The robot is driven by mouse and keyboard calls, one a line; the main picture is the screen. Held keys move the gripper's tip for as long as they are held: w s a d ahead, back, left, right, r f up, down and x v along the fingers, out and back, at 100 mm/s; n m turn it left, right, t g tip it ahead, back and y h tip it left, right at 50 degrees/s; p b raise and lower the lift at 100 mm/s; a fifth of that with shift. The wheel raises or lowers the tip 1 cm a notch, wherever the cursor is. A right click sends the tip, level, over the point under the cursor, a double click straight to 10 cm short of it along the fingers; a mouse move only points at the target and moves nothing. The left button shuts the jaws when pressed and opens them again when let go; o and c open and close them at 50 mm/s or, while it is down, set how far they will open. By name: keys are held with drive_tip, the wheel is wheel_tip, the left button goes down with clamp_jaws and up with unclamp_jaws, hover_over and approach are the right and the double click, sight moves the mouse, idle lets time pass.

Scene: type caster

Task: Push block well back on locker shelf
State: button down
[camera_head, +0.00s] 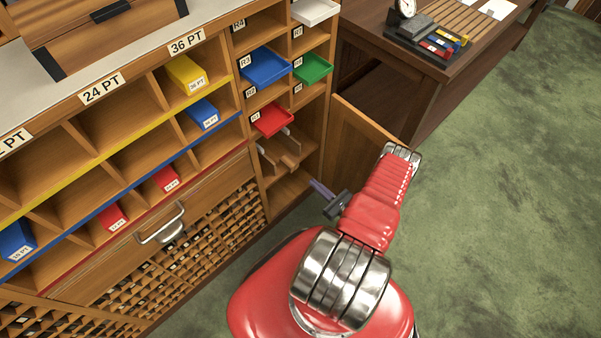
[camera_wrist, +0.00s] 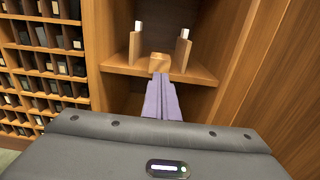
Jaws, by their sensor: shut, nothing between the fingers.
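In the wrist view a small wooden block (camera_wrist: 160,63) sits near the front of the locker shelf (camera_wrist: 118,68), between two upright wooden pieces with white tops. My gripper (camera_wrist: 160,77) has its purple fingers shut and empty, pointing into the locker. The tips line up with the block's front face; I cannot tell if they touch it. In the head view my gripper (camera_head: 314,184) is at the locker's open front, right of the shelf (camera_head: 306,151). The block is hard to tell from the other wooden pieces there.
The open locker door (camera_head: 368,130) stands to the right, close beside my arm. It also shows in the wrist view (camera_wrist: 258,70). A red tray (camera_head: 272,119) sticks out above the shelf. The type rack (camera_wrist: 38,65) is on the left. Green floor is free at right.

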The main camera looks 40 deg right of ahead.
sight(295, 167)
drive_tip(key=shift+w+a, duration=0.15)
drive_tip(key=shift+w, duration=4.25)
